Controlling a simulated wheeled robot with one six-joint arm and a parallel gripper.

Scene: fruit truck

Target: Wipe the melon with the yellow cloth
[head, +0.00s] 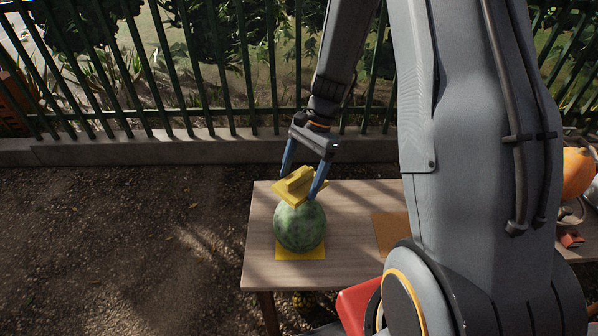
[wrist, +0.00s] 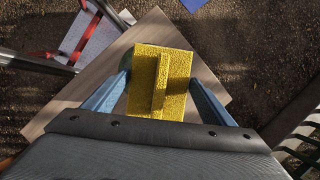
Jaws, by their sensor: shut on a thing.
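A green mottled melon (head: 300,229) sits on a yellow square mat (head: 314,253) near the left end of a wooden table. The yellow cloth (head: 292,185) is a flat piece with a raised ridge on top, tilted, at the top of the melon. It looks to touch the melon, but I cannot be sure. My gripper (head: 302,187) has its blue fingers on either side of the cloth and is shut on it. In the wrist view the cloth (wrist: 150,75) lies between the fingertips (wrist: 160,84) and hides most of the melon.
The wooden table (head: 262,265) has an orange mat (head: 390,232) to the right of the melon. An orange pumpkin-like fruit (head: 577,172) stands at the far right. A green metal fence (head: 190,80) runs behind the table. Bare gravel ground lies to the left.

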